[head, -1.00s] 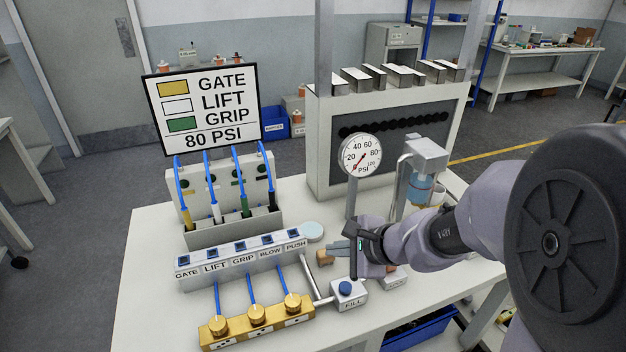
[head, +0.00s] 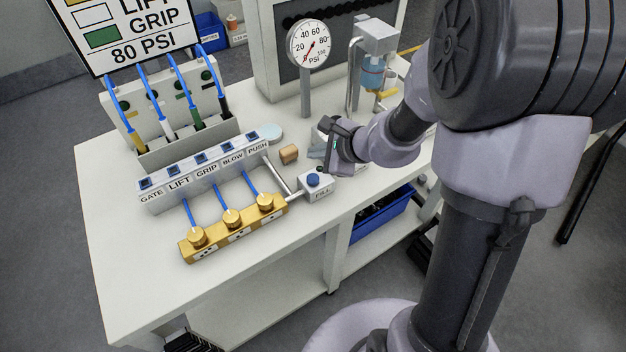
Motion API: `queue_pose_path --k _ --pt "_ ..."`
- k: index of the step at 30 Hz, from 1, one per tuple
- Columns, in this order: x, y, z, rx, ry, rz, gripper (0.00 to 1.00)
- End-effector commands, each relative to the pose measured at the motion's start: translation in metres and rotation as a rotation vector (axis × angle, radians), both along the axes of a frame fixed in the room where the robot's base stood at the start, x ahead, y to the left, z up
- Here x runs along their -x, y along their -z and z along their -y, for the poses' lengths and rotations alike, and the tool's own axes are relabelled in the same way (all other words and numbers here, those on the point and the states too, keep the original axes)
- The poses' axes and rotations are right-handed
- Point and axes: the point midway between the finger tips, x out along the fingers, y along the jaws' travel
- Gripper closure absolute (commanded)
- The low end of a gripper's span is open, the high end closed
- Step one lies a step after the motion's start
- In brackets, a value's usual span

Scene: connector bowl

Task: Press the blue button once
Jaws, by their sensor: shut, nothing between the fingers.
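The blue button (head: 313,179) is a round blue cap on top of a small white box marked FILL (head: 319,190), near the front edge of the table. My gripper (head: 324,152) is shut and empty. In the picture it is just above and to the right of the button, apart from it. The fingertips are small and partly hidden by the dark gripper body, so the exact gap cannot be told.
A small tan block (head: 289,154) lies left of my gripper. A pressure gauge (head: 309,44) stands behind it. A labelled white socket row (head: 204,178) and a gold manifold (head: 233,230) with blue tubes are at left. The table's front left is clear.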

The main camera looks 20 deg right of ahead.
Motion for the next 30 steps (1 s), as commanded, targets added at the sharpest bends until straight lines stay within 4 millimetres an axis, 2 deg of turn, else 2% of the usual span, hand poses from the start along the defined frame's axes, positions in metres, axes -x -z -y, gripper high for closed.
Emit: queue_pose_path --k 1,3,11,30 --pt "0.0 0.013 0.0 -0.001 0.001 -0.002 1.0" --pt "0.0 0.024 0.0 0.0 -0.001 -0.002 1.0" --pt "0.0 0.057 0.0 0.0 0.0 0.0 1.0" --pt "0.0 0.058 0.0 0.0 0.0 0.0 1.0"
